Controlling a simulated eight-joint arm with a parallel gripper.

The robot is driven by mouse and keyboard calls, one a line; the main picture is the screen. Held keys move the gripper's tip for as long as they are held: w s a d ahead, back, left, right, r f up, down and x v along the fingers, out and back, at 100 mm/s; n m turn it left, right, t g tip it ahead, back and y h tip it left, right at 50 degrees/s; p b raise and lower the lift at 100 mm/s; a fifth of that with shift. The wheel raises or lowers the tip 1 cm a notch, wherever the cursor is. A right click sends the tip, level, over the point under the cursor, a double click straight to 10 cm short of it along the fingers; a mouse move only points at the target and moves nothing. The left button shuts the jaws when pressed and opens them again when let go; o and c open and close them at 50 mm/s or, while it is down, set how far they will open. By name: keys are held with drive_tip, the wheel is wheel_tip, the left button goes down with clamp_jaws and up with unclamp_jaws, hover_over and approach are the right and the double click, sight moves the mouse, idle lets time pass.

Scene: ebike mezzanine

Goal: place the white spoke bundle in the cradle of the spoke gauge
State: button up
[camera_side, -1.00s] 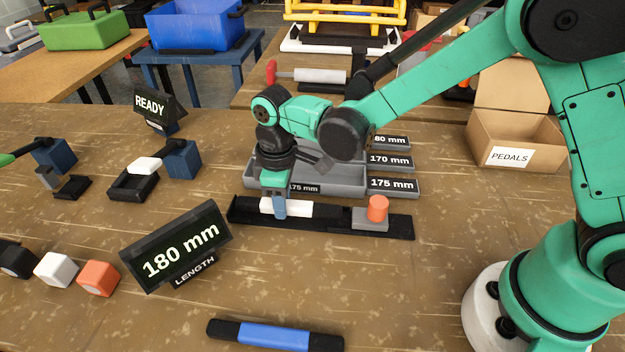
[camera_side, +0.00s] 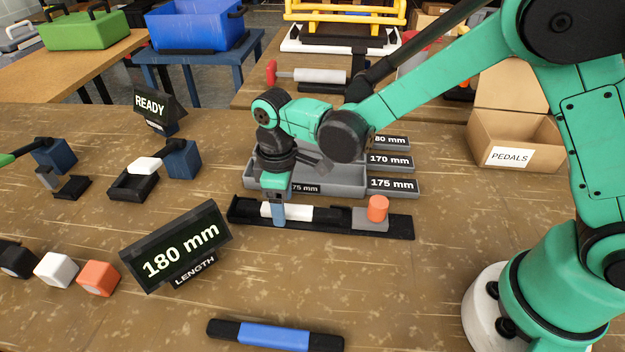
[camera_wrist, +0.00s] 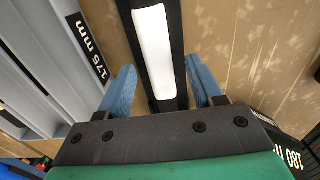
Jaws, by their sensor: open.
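The white spoke bundle (camera_side: 298,213) lies lengthwise in the black cradle of the spoke gauge (camera_side: 400,227), in the left and middle part. A grey block with an orange knob (camera_side: 378,207) sits at the gauge's right end. My gripper (camera_side: 278,215) is still down over the bundle. In the wrist view my gripper (camera_wrist: 160,75) is open, with one blue finger on each side of the white bundle (camera_wrist: 153,45) and a gap to it on both sides. The far finger is hidden in the side view. The length display (camera_side: 181,248) reads 180 mm.
Grey trays (camera_side: 347,181) labelled with lengths stand just behind the gauge. A blue bar with black ends (camera_side: 274,336) lies at the front. White and orange blocks (camera_side: 98,278) sit at the left. A READY sign (camera_side: 155,108) stands behind. The table right of the gauge is clear.

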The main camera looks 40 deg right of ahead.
wheel_tip(320, 180, up, 11)
drive_tip(key=s+d+r+m+t, duration=0.1)
drive_tip(key=s+d+m+t, duration=0.6)
drive_tip(key=d, duration=0.6)
drive_tip(key=shift+s+r+m, duration=0.15)
drive_tip(key=shift+s+m, duration=0.65)
drive_tip(key=shift+m, duration=0.2)
